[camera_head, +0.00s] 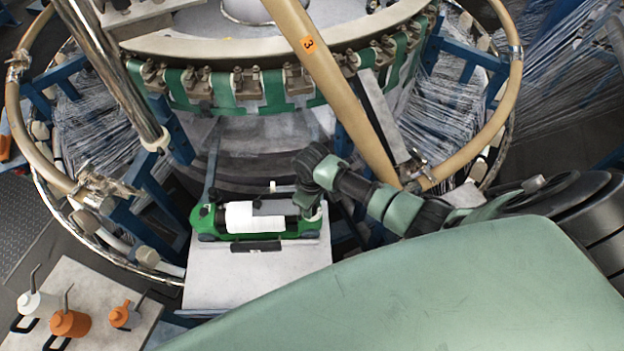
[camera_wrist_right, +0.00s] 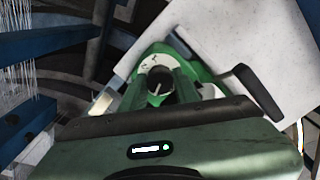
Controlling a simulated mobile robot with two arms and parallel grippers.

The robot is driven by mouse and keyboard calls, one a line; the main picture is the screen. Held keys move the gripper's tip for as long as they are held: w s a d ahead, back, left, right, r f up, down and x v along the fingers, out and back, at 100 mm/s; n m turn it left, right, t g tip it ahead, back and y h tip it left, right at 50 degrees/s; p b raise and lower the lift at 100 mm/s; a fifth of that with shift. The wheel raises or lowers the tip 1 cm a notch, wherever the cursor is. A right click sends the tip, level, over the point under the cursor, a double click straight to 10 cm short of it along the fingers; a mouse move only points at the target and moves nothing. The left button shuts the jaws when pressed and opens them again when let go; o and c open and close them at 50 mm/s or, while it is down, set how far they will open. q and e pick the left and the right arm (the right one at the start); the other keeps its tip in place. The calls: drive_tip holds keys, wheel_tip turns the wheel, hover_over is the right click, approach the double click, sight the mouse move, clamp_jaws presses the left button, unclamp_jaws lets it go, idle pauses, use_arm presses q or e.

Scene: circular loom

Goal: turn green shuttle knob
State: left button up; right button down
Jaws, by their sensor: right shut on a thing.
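The green shuttle (camera_head: 222,228) lies on a pale board in front of the loom, with a white roll (camera_head: 255,222) in its middle. My right gripper (camera_head: 312,212) reaches down onto the shuttle's right end and hides the knob there in the head view. In the right wrist view, a dark round knob (camera_wrist_right: 160,80) with a pale pointer mark sits on the shuttle's green end (camera_wrist_right: 150,60). The right gripper (camera_wrist_right: 162,92) is shut on this knob, one finger on each side. My left gripper is in neither view.
The pale board (camera_head: 270,283) has bare room in front of the shuttle. The loom's tan hoop (camera_head: 500,115) and a tan pole (camera_head: 335,85) stand around and behind it. A side table (camera_head: 100,285) at lower left holds orange and white oil cans (camera_head: 70,322).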

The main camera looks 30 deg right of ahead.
drive_tip(key=shift+w+a, duration=0.1)
idle(0.4)
drive_tip(key=c, duration=1.3)
unclamp_jaws()
drive_tip(key=shift+c, duration=0.2)
